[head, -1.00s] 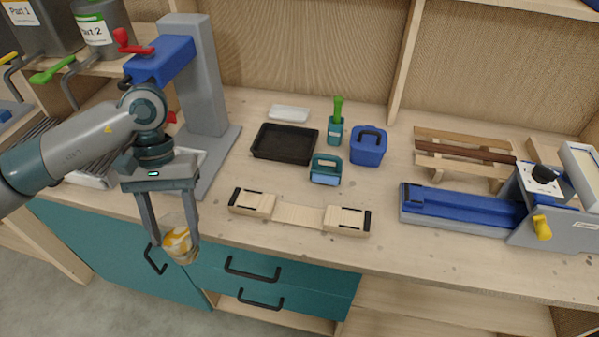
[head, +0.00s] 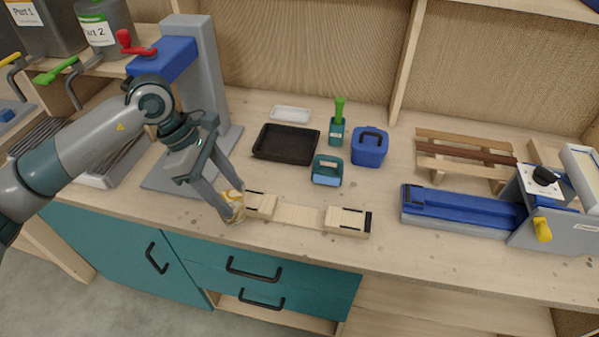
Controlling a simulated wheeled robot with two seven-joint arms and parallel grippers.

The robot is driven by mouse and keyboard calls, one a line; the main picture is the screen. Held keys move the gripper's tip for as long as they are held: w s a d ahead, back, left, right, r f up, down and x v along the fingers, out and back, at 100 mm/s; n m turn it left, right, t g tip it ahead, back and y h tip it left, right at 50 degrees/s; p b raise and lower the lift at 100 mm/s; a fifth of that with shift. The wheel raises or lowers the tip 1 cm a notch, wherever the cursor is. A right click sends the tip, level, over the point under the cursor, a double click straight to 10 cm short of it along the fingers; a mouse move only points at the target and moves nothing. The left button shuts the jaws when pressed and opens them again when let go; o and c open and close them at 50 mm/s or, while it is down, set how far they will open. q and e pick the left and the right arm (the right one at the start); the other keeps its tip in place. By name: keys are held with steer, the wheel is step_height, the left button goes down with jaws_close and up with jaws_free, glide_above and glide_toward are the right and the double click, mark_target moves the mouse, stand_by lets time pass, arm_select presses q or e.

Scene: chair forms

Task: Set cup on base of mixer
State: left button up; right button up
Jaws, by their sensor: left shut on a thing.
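My left gripper (head: 232,204) is shut on a clear cup (head: 234,208) with yellow and white contents. The cup is tilted and held at the left end of the wooden form, over the bench's front part. The mixer (head: 199,75) stands at the back left, with a grey column, a blue head and a red handle. Its flat grey base (head: 165,181) reaches forward on the bench, left of the cup and partly hidden behind my left arm. My right gripper is not in view.
A wooden form (head: 300,214) lies near the front edge. Behind it are a black tray (head: 285,143), a teal holder (head: 327,171), a blue box (head: 370,147) and a white dish (head: 291,114). A blue clamp device (head: 460,207) stands at right.

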arm_select(q)
steer(key=w+d+r+n+t+y, duration=0.1)
steer(key=w+d+r+n+t, duration=0.1)
steer(key=d+n, duration=0.4)
steer(key=w+d+r+n+t+y, duration=0.2)
steer(key=w+d+n, duration=0.3)
steer(key=n, duration=0.5)
steer(key=shift+d+r+n+t, duration=0.4)
steer(key=shift+d+r+t, duration=0.05)
steer(key=shift+r+t, duration=0.25)
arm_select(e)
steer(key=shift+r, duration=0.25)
